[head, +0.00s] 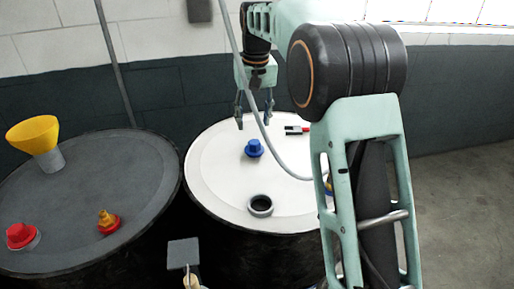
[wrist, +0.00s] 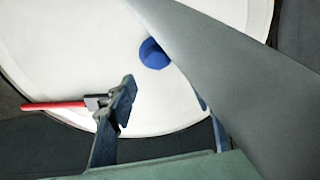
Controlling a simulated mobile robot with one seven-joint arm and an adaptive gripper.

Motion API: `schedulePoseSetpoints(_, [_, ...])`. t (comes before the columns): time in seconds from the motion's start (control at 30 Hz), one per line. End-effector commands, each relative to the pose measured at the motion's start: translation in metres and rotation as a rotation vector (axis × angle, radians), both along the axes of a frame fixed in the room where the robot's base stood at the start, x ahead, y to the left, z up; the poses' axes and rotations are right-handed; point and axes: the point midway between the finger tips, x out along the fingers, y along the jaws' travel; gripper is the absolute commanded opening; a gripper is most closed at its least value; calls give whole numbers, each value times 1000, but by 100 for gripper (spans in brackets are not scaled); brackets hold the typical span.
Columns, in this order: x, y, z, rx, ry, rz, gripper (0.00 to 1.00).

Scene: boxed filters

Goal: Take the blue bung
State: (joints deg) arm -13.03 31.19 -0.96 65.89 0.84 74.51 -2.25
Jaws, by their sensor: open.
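The blue bung (head: 254,148) sits on the white top of the right drum (head: 210,165). It also shows in the wrist view (wrist: 152,54), where a wide grey band covers part of its right side. My gripper (head: 254,112) is open and empty above the far part of the white drum top, behind and above the bung in the head view. In the wrist view one finger (wrist: 120,105) shows clearly, below and left of the bung. The other finger is mostly hidden behind the grey band.
A red-handled tool (head: 297,130) lies on the white top near the far edge; an open grey neck (head: 260,205) stands nearer. The dark left drum (head: 80,190) carries a yellow funnel (head: 36,136), a red cap (head: 21,235) and a red-and-yellow fitting (head: 108,221). A grey hose (head: 262,128) crosses before my gripper.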

Motion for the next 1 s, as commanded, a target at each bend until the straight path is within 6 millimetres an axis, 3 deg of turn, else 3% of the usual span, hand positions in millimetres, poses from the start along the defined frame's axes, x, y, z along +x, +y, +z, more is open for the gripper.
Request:
schedulePoseSetpoints(0.1, [2,0,-21,-1,3,1,46])
schedulePoseSetpoints(0.37, [6,0,-42,0,0,1,46])
schedulePoseSetpoints(0.63, [11,-4,-80,0,0,2,46])
schedulePoseSetpoints(0.97, [13,-3,-88,0,-3,2,46])
schedulePoseSetpoints(1.0, [13,-3,-88,0,-3,2,43])
